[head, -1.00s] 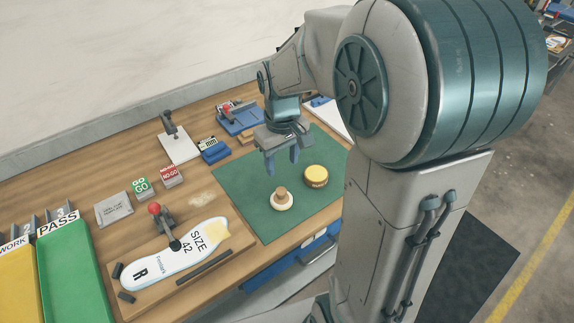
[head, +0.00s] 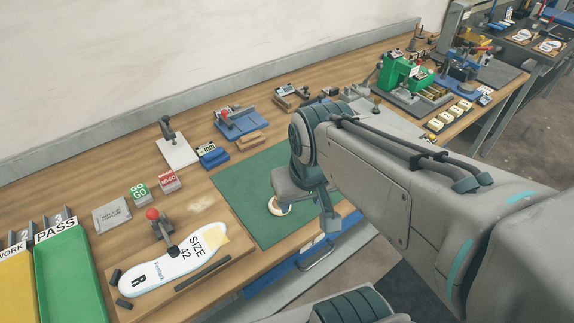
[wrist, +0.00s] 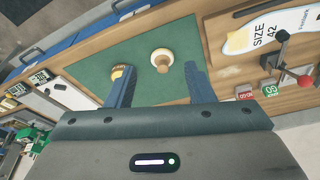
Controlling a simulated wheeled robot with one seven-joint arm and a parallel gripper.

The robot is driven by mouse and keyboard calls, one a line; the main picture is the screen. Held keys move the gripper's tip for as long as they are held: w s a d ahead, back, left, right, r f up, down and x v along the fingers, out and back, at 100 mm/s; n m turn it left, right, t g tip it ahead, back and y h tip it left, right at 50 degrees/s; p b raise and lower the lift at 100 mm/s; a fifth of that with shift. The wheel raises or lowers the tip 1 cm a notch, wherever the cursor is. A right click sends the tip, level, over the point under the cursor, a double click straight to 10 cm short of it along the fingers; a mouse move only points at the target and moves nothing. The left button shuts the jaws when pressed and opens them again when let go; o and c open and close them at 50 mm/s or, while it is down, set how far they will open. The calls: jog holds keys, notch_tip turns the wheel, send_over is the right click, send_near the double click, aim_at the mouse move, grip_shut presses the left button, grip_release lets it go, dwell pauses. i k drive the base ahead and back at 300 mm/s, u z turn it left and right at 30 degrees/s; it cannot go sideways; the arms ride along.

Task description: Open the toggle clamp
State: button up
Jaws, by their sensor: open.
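The toggle clamp (head: 163,230) has a dark metal body and a red ball knob (head: 152,214). It stands at the far edge of a wooden board (head: 214,271), its dark end over the white size 42 insole (head: 150,273). Its handle sticks up. The clamp also shows at the right edge of the wrist view (wrist: 282,58). My gripper (wrist: 160,85) is open and empty above the green mat (wrist: 130,55), well to the right of the clamp in the head view. There my forearm and wrist partly hide the gripper and mat.
On the mat are a cream disc with a wooden knob (wrist: 161,60) and a yellow round tin (wrist: 121,73). GO (head: 141,192) and NO-GO (head: 168,181) blocks and a grey plate (head: 111,215) stand behind the board. Green (head: 77,272) and yellow trays are at left.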

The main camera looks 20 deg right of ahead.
aim_at(152, 213)
jog(key=k, duration=0.45)
jog(key=u, duration=0.3)
jog(key=i, duration=0.35)
jog(key=u, duration=0.8)
